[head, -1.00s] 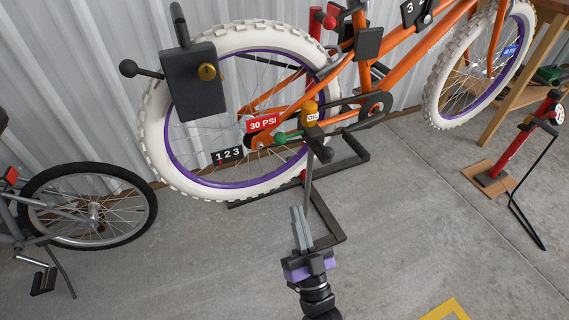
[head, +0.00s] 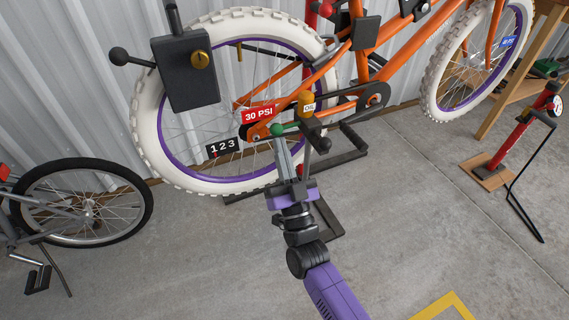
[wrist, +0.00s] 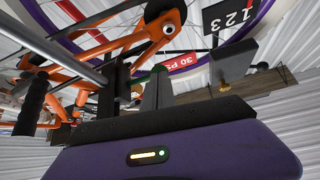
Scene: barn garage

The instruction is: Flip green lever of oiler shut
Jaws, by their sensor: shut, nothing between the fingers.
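The oiler has a yellow-orange body (head: 306,101) with a white OIL label, beside the orange bike's rear wheel. Its green lever (head: 277,129) sticks out to the left, ending in a rounded green knob. My gripper (head: 280,143) is shut and empty, its grey fingers pointing up just below the green knob. I cannot tell whether they touch it. In the wrist view a bit of green (wrist: 158,69) shows just past the fingertips, mostly hidden by the fingers (wrist: 157,90).
A red 30 PSI tag (head: 259,114) and a black 123 tag (head: 222,147) are close left of the lever. A dark lock box (head: 185,75) hangs at upper left. The black stand (head: 347,157) is at right.

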